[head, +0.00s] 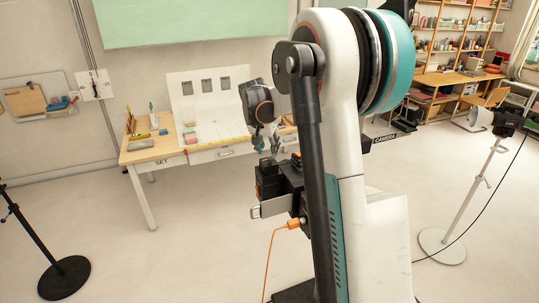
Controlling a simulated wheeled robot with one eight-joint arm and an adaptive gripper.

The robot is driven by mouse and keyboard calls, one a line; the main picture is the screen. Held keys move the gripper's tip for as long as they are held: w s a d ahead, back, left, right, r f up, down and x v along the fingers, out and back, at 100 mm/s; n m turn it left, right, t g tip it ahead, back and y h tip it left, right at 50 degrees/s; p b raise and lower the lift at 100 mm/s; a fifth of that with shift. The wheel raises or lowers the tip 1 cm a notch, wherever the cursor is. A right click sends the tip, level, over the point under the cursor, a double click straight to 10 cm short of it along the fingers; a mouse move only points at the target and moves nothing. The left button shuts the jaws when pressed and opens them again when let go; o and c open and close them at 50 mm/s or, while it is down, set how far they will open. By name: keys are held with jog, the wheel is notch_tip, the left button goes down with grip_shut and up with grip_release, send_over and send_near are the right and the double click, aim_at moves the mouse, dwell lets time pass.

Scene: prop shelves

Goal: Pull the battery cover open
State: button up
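A black camera-like device (268,182) with orange parts stands in the middle, largely hidden behind my arm. A light grey flap-like piece (270,208) sticks out from its lower left side; I cannot tell for sure whether this is the battery cover. My gripper (267,150) hangs pointing down just above the device's left top, its fingers small and dark. I cannot tell whether they touch the device or how far apart they are. Nothing is clearly seen between them.
An orange cable (268,262) runs from the device to the floor. A wooden table (150,153) marked SET stands behind, with small blocks and a white backdrop. Lamp stands rise at left (65,277) and right (442,245). The floor between is clear.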

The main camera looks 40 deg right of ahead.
aim_at(271, 159)
jog(key=shift+x, duration=2.6)
grip_shut()
